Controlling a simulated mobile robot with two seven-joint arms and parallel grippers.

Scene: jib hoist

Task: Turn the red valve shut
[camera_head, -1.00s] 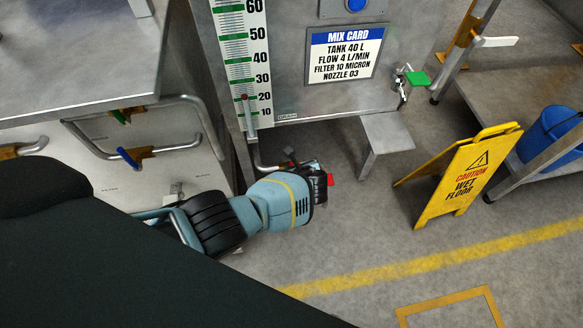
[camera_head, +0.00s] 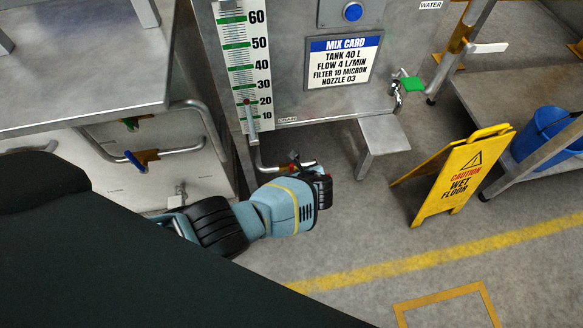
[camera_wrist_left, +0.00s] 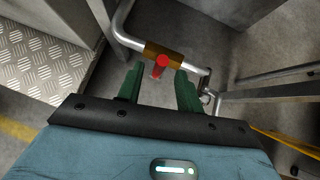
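The red valve shows in the left wrist view as a short red handle (camera_wrist_left: 160,67) on a brass body (camera_wrist_left: 163,52), fitted in a grey pipe. My left gripper (camera_wrist_left: 158,76) is open, with one green finger on each side of the handle. The handle's end lies between the fingertips, and I see gaps on both sides. In the head view my left gripper (camera_head: 322,180) is at the drain pipe (camera_head: 268,165) under the tank, and my wrist hides most of the valve. My right gripper is not in view.
The tank front carries a level gauge (camera_head: 244,70) and a mix card (camera_head: 343,62). A green-handled tap (camera_head: 411,84) and a metal step (camera_head: 383,134) are to the right. Blue-handled piping (camera_head: 135,160) is to the left. A yellow wet-floor sign (camera_head: 455,178) stands on the floor at right.

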